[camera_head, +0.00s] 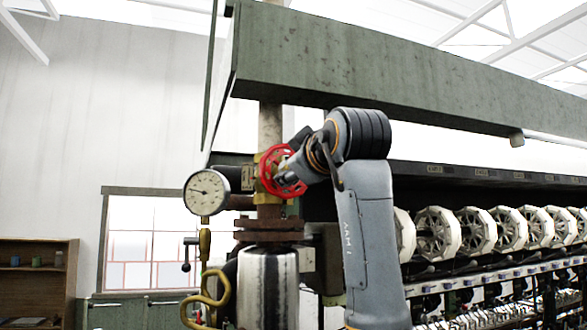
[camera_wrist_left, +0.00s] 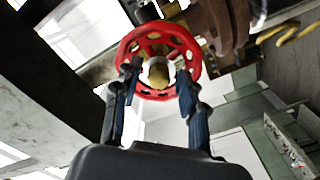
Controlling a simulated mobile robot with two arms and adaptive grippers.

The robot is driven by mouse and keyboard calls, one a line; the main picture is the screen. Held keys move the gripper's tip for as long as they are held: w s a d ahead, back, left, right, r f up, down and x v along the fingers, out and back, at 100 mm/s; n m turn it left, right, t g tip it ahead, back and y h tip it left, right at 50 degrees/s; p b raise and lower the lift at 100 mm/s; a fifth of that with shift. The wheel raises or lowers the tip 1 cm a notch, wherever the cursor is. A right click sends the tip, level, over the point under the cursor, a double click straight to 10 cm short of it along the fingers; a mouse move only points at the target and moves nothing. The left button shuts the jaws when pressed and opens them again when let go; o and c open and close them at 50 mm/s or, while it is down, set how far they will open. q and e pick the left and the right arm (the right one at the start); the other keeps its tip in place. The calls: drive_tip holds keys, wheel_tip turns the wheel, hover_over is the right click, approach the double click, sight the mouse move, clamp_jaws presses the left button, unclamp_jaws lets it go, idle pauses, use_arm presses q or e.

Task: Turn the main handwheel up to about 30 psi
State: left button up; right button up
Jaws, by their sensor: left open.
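The red handwheel (camera_head: 266,168) sits on a brass valve on the vertical pipe, in the middle of the head view. It fills the upper middle of the left wrist view (camera_wrist_left: 192,50), with a brass hub at its centre. My left gripper (camera_head: 288,176) is at the wheel's face, coming from the right. In the left wrist view its two fingers (camera_wrist_left: 160,73) are apart, one on each side of the hub, overlapping the rim. I cannot tell whether they touch it. The round white gauge (camera_head: 207,192) is left of the wheel; its needle points left, slightly up. Its numbers are unreadable.
A green beam (camera_head: 380,65) runs overhead. A shiny metal cylinder (camera_head: 267,285) stands below the valve, with a curled brass pipe (camera_head: 222,300) beside it. White reels (camera_head: 475,231) line the machine at right. A shelf (camera_head: 38,265) stands far left.

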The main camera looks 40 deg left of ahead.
use_arm(q)
drive_tip(key=v, duration=0.7)
drive_tip(key=shift+s+b, duration=0.15)
drive_tip(key=shift+b, duration=0.3)
